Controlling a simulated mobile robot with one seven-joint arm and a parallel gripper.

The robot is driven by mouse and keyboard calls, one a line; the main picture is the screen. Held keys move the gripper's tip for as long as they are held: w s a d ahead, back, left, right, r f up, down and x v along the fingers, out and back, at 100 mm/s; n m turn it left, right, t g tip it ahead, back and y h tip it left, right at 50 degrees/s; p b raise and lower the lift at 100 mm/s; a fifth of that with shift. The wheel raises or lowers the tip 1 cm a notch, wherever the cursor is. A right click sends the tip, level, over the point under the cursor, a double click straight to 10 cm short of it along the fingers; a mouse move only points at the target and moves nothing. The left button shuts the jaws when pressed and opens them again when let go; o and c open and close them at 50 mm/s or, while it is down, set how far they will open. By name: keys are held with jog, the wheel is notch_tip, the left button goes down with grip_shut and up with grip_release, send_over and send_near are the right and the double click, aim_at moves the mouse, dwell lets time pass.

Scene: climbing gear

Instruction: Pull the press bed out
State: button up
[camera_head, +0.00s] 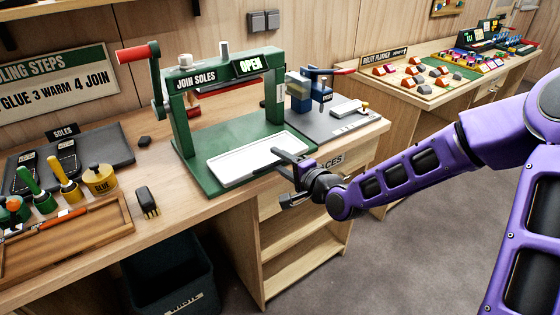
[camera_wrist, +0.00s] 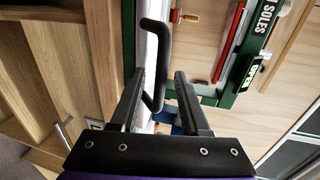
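The press bed (camera_head: 245,158) is a white tray on the green base of the press (camera_head: 186,135), under its arch. In the wrist view the bed shows as a pale strip (camera_wrist: 144,112) with a black bar handle (camera_wrist: 166,40) along it. My gripper (camera_head: 282,156) is at the bed's front right edge. In the wrist view my gripper (camera_wrist: 158,74) is open, its fingers apart, with the lower part of the handle appearing between them. Contact with the handle cannot be told.
The press has a red-ended lever (camera_head: 138,52) at left and a display reading OPEN. A blue clamp tool (camera_head: 308,90) stands on a grey mat to the right. Brushes and a glue pot (camera_head: 100,180) stand at left.

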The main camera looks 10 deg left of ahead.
jog(key=p+v, duration=0.2)
jog(key=v, duration=1)
dwell(0.3)
